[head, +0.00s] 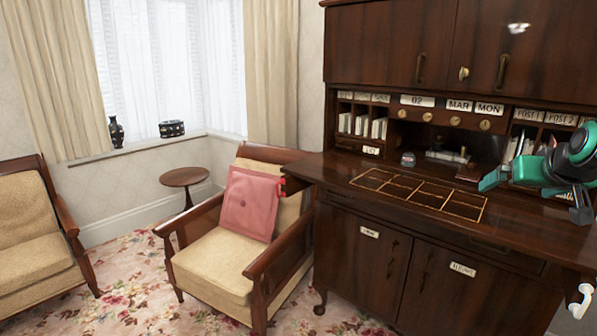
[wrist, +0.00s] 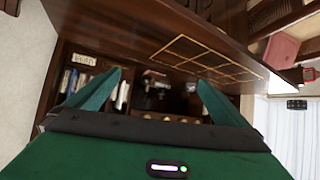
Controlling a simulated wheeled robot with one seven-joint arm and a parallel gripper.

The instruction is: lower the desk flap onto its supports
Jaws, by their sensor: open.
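The desk flap (head: 400,192) is a dark wooden panel with gold-lined squares. In the head view it lies flat, or nearly so, in front of the desk's pigeonholes. In the wrist view the flap (wrist: 205,55) spans the upper part of the picture. Supports under the flap cannot be made out. My gripper (head: 503,176) is at the right, above the flap's right side and in front of the right pigeonholes. In the wrist view its two green fingers are apart, with nothing between them (wrist: 158,82); they point toward the desk's inside.
Upper cabinet doors (head: 425,45) with brass handles are above the pigeonholes. Lower doors (head: 400,270) are beneath the flap. An armchair (head: 225,255) with a pink cushion (head: 250,203) stands close to the desk's left side. A small round table (head: 184,177) is behind it.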

